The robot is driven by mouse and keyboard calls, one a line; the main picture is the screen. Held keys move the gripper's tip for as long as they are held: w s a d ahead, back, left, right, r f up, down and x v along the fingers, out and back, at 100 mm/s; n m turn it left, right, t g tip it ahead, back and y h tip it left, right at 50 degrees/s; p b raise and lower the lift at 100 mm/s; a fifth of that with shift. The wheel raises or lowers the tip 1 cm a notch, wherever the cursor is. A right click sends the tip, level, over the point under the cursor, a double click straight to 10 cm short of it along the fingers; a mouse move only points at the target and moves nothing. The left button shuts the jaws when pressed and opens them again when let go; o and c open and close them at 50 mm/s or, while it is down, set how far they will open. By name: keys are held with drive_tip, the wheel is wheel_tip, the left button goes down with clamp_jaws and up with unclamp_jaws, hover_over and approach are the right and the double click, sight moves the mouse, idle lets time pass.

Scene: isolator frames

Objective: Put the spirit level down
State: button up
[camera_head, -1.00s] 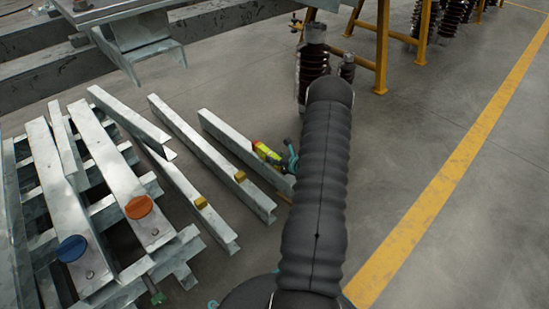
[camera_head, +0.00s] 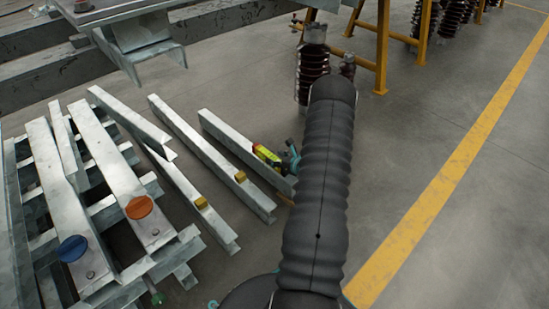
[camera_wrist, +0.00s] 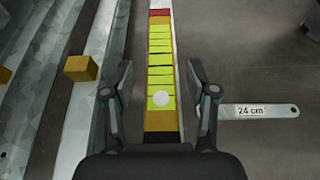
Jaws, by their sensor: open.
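In the wrist view the level (camera_wrist: 160,60) shows yellow-green with dark cross lines, a red far end and an orange-brown near part. My gripper (camera_wrist: 160,78) is open, with one finger on each side of the level and a visible gap to both. In the head view my gripper (camera_head: 291,157) is at the beam's right end, partly hidden by my arm.
A steel stack with an orange disc (camera_head: 139,207) and a blue disc (camera_head: 72,248) stands left. Floor at right is clear.

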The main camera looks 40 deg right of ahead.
drive_tip(key=p+v, duration=0.1)
drive_tip(key=v, duration=1)
drive_tip(key=shift+f, duration=0.1)
drive_tip(key=w+a+r+n+g+y, duration=0.1)
drive_tip(key=w+a+r+n+y, duration=0.15)
drive_tip(key=a+r+n, duration=0.35)
drive_tip(key=w+a+r+n+g+y, duration=0.1)
drive_tip(key=w+a+r+n+y, duration=0.15)
drive_tip(key=a+r, duration=0.55)
drive_tip(key=s+a+r+n+g+y, duration=0.1)
drive_tip(key=s+a+r+n+g, duration=0.1)
drive_tip(key=a+r+n, duration=0.35)
drive_tip(key=s+a+r+n+g+y, duration=0.1)
drive_tip(key=a+r+n+g, duration=0.2)
drive_tip(key=a, duration=0.5)
drive_tip(key=s+a+r+n+h, duration=0.4)
drive_tip(key=s+r+n, duration=0.3)
drive_tip(key=s+n, duration=0.2)
drive_tip(key=s+a+r+n+h, duration=0.4)
drive_tip(key=s+a+r+n, duration=0.2)
drive_tip(key=s+n, duration=0.3)
drive_tip(key=s+r, duration=0.1)
drive_tip(key=s, duration=0.2)
drive_tip(key=shift+g, duration=0.4)
drive_tip(key=shift+d, duration=0.1)
